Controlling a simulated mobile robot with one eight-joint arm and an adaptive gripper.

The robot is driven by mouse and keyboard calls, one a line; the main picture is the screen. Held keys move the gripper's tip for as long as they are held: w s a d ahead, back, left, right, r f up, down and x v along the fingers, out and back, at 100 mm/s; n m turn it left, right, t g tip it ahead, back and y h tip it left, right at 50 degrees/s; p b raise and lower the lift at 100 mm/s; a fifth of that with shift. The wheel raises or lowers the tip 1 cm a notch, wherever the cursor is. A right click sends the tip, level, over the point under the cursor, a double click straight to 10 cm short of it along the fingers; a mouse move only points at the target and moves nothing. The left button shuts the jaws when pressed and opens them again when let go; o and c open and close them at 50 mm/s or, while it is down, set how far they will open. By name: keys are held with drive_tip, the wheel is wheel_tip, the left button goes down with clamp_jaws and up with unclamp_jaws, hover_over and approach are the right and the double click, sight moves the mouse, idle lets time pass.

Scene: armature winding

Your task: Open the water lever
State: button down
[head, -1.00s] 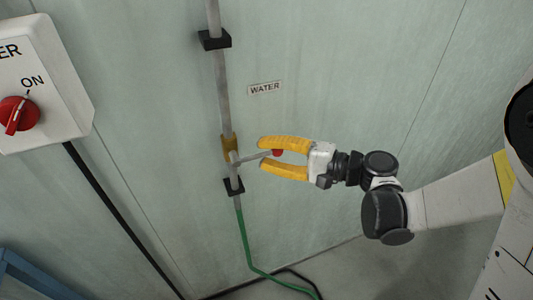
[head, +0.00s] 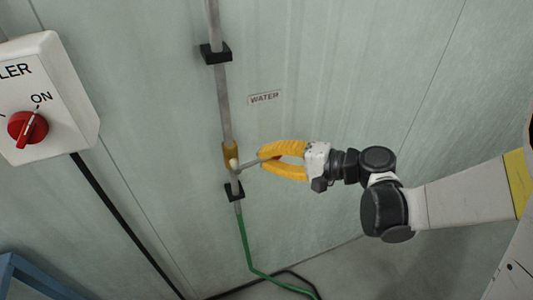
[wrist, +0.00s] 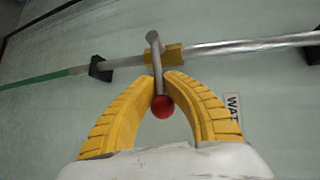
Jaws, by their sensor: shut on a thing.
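The water lever (head: 248,163) is a thin grey handle standing out to the right from a brass valve (head: 229,153) on a vertical grey pipe. In the wrist view the lever (wrist: 155,52) runs between my fingertips, and its red ball end (wrist: 163,106) sits inside the space between the fingers. My gripper (head: 262,164) has yellow fingers, and it is shut on the lever, just short of the valve side of the ball. The fingertips also show in the wrist view (wrist: 160,79). In the head view the fingers mostly hide the ball.
The wall bears a WATER label (head: 264,97) above my gripper. Black brackets (head: 215,53) hold the pipe, and a green hose (head: 246,245) runs down from it. A white switch box (head: 60,95) with a red knob (head: 28,129) is at left. A blue frame (head: 35,280) stands lower left.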

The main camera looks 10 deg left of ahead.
sight(246, 164)
drive_tip(key=r+h+p, duration=0.1)
drive_tip(key=p, duration=0.1)
drive_tip(key=r+n+h+p, duration=0.1)
drive_tip(key=a+r+n+h+p, duration=0.1)
drive_tip(key=p, duration=0.1)
drive_tip(key=shift+s+r+t+p, duration=0.3)
drive_tip(key=shift+s+t, duration=0.05)
drive_tip(key=shift+t, duration=0.05)
drive_tip(key=n+h+p, duration=0.1)
drive_tip(key=s+a+r+n+t+h+p, duration=0.1)
drive_tip(key=h+p, duration=0.1)
drive_tip(key=shift+a+r, duration=0.25)
drive_tip(key=shift+r, duration=0.05)
drive_tip(key=shift+s+a+r+n+t+h+p, duration=0.25)
drive_tip(key=shift+a+n+t+h+p, duration=0.1)
drive_tip(key=shift+a+h+p, duration=0.2)
drive_tip(key=shift+s+a+r+n+t+h+p, duration=0.25)
drive_tip(key=shift+a+n+h+p, duration=0.15)
drive_tip(key=shift+h, duration=0.25)
drive_tip(key=shift+s+a+n+t+h, duration=0.3)
drive_tip(key=shift+a+n+t+h, duration=0.15)
drive_tip(key=shift+h, duration=0.3)
drive_tip(key=shift+s+a+n+t+h, duration=0.3)
drive_tip(key=shift+a+t+h, duration=0.2)
drive_tip(key=shift+h, duration=0.25)
drive_tip(key=c, duration=1.5)
unclamp_jaws()
drive_tip(key=shift+a, duration=0.1)
